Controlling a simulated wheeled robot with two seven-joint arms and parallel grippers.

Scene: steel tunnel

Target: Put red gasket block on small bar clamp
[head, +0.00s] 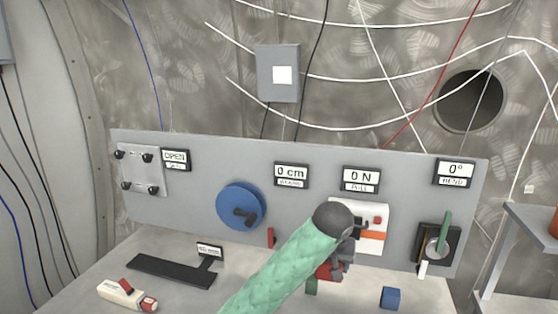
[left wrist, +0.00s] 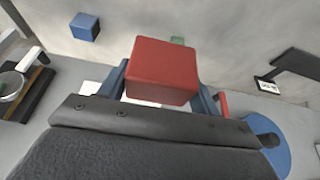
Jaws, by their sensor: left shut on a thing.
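The red gasket block (left wrist: 164,70) is between the two fingers of my left gripper (left wrist: 165,88) in the left wrist view. In the head view my left gripper (head: 341,264) is near the panel's lower front, with the red block (head: 327,271) partly hidden behind my green arm. A flat black bar-shaped piece (head: 172,272) lies on the bench left of the gripper; it may be the small bar clamp. A small label (head: 209,250) beside it is too small to read. It also shows at the left wrist view's right edge (left wrist: 300,59). My right gripper is out of view.
A green block (head: 311,287) and a blue block (head: 391,298) are on the bench near the gripper. A cream-and-red object (head: 127,295) lies at front left.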

